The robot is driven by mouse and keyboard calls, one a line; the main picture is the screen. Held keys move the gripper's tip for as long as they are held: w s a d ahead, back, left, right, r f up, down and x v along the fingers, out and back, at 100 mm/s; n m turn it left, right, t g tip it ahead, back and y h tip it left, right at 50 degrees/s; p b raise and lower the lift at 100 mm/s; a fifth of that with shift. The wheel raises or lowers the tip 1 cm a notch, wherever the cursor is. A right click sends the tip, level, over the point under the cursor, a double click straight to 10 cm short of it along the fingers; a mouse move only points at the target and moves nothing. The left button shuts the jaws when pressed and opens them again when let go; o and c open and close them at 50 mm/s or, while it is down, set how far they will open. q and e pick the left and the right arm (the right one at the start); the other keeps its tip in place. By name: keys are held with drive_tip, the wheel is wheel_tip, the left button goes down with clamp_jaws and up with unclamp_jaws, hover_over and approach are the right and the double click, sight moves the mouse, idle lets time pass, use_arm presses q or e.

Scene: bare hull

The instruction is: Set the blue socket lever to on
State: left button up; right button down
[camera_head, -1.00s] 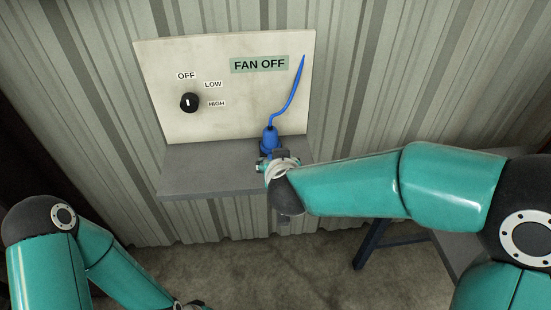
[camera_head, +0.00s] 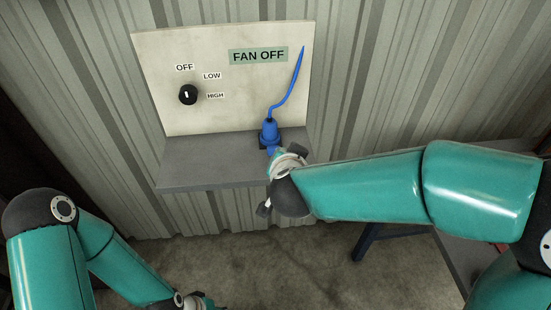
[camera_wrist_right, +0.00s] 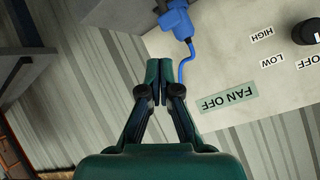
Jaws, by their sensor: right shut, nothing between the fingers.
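The blue socket (camera_head: 269,133) stands on the grey shelf below the FAN OFF sign (camera_head: 258,56), with a blue cable (camera_head: 290,88) rising from its top. It also shows in the right wrist view, upper centre (camera_wrist_right: 178,22). A blue piece (camera_head: 273,150) shows just below the socket, partly behind my right wrist; I cannot tell whether it is the lever. My right gripper (camera_wrist_right: 152,72) is shut and empty, its tips apart from the socket and beside the cable in the wrist view. My left gripper (camera_head: 197,301) is at the bottom edge, mostly cut off.
A pale panel (camera_head: 235,100) carries a black knob (camera_head: 187,95) with OFF, LOW and HIGH labels. The grey shelf (camera_head: 205,175) is clear left of the socket. Corrugated wall (camera_head: 420,60) stands behind. A bench (camera_head: 372,237) is partly hidden behind my right arm.

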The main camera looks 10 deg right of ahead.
drive_tip(key=s+a+f+m+t+y+b, duration=0.15)
drive_tip(key=s+f+m+t+b, duration=0.45)
drive_tip(key=m+b, duration=0.9)
drive_tip(key=w+n, duration=0.1)
drive_tip(key=w, duration=0.3)
drive_tip(key=w+n+g+b, duration=0.1)
drive_tip(key=w, duration=0.2)
drive_tip(key=w+f+n+b, duration=0.1)
drive_tip(key=w, duration=0.3)
drive_tip(key=shift+w+a+f+n+h, duration=0.1)
drive_tip(key=shift+w+n+h, duration=0.15)
drive_tip(key=shift+w+n, duration=0.1)
